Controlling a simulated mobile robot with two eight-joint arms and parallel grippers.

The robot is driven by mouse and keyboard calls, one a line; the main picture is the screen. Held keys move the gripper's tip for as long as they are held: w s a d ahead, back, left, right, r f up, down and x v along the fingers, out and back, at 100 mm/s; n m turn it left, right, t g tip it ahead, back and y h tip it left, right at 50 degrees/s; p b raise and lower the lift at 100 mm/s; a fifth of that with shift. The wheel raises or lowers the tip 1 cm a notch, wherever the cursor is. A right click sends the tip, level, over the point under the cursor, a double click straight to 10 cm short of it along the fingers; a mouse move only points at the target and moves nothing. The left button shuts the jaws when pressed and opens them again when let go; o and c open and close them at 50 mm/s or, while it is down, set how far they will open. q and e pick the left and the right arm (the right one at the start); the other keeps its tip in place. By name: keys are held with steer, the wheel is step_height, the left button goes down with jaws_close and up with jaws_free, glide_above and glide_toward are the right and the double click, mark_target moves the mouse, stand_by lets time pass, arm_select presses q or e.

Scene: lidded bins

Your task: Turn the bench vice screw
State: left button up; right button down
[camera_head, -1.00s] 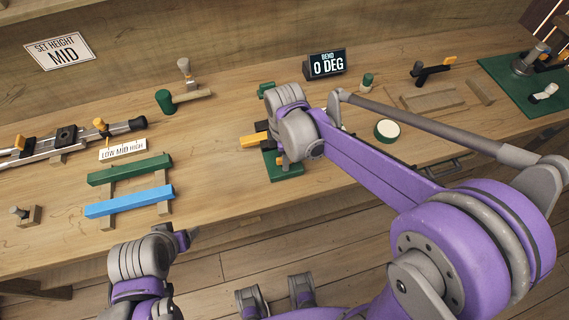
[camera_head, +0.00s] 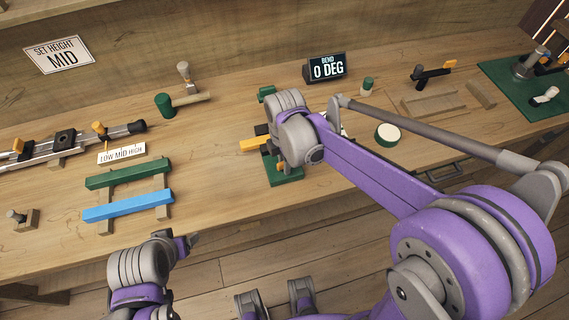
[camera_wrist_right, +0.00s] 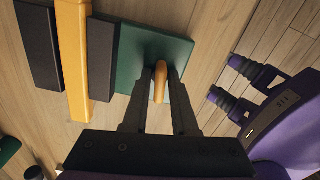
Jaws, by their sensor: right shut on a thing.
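The bench vice stands near the front edge of the bench in the head view, on a green base plate (camera_head: 290,177). A yellow bar (camera_head: 253,146) sticks out to its left. In the right wrist view the yellow bar (camera_wrist_right: 74,60) lies between two dark jaws, beside the green plate (camera_wrist_right: 180,50). My right gripper (camera_wrist_right: 160,70) is shut on the vice's tan screw handle (camera_wrist_right: 160,82). In the head view my right wrist covers most of the vice and the handle. My left gripper (camera_head: 192,240) is empty in front of the bench; its fingers are too small to judge.
Left of the vice are a green bar (camera_head: 128,172) and a blue bar (camera_head: 128,204) on wooden supports. A round green pot (camera_head: 387,134) is to the right.

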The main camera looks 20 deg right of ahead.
steer(key=shift+n, duration=0.3)
steer(key=n, duration=0.3)
steer(key=shift+n, duration=0.4)
steer(key=shift+n, duration=2)
steer(key=n, duration=0.4)
steer(key=shift+b, duration=0.3)
steer(key=c, duration=1)
jaws_free()
steer(key=shift+o, duration=0.2)
